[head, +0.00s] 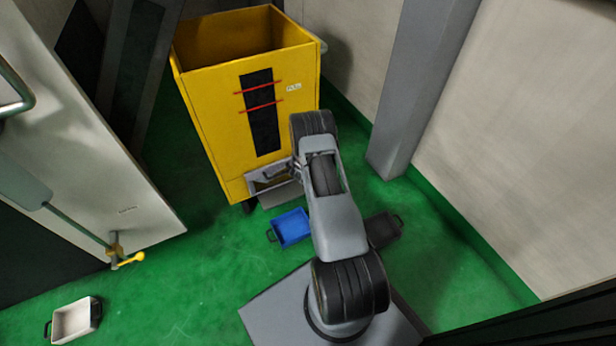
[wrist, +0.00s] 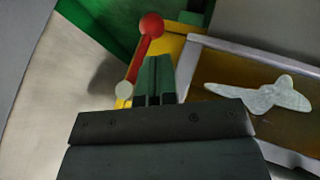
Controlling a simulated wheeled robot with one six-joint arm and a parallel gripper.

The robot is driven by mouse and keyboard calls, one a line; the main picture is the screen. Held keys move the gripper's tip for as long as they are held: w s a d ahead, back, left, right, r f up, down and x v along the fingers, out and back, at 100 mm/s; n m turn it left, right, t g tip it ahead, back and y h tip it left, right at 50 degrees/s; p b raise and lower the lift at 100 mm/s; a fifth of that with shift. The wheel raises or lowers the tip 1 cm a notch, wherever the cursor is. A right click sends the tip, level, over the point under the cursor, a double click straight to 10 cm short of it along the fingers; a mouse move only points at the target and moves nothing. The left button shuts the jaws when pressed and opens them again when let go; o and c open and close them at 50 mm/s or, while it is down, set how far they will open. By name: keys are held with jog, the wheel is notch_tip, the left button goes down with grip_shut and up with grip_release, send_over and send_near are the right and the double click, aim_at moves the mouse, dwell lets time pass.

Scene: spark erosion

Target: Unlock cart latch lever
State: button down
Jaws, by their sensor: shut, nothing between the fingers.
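The yellow cart (head: 220,130) stands at the back of the head view, its front face towards me. In the wrist view a red lever with a ball knob (wrist: 151,25) rises beside a yellow edge, and a small pale knob (wrist: 123,90) sits lower left. I take the red lever for the latch lever; I cannot make it out in the head view. My gripper (wrist: 158,62) is shut and empty, its fingertips close to the red lever's shaft. I cannot tell whether they touch it.
A blue tray (head: 291,228) and a dark tray (head: 384,229) lie on the green floor near my arm. A white tray (head: 74,320) lies at lower left. A pale door with a yellow handle (head: 130,259) stands left. A grey column (head: 415,90) stands right of the cart.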

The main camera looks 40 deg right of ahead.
jog(key=shift+b+x, duration=0.55)
jog(key=shift+x, duration=1.25)
jog(key=shift+s, duration=0.1)
